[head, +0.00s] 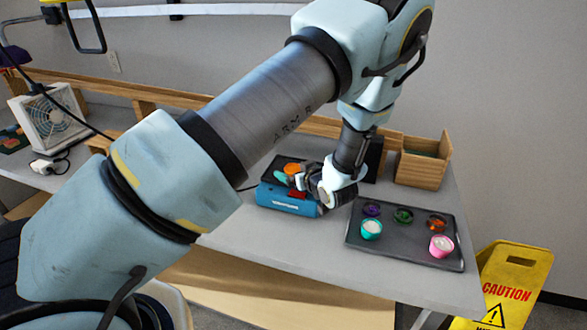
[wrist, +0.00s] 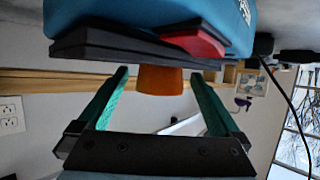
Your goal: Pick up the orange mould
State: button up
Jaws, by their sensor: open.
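An orange mould (head: 292,169) sits on the black plate of a blue machine (head: 284,199), behind its front body. In the wrist view, where the scene is inverted, the mould (wrist: 160,81) shows beyond the machine's black edge, partly hidden by it. My gripper (head: 287,178) is at the machine, close to the mould. In the wrist view my gripper (wrist: 160,74) is open, with green fingers apart and the mould between their tips in the picture. I cannot tell whether either finger touches it.
A red part (head: 298,194) is on the machine. A dark tray (head: 400,250) at right holds several small cups, including an orange-red one (head: 437,223). A wooden box (head: 420,172) stands behind it. A yellow caution sign (head: 514,285) is beside the table. The front table surface (head: 270,240) is clear.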

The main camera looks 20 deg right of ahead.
jog(key=shift+w+f, duration=0.1)
jog(key=shift+w, duration=0.1)
jog(key=c, duration=1.6)
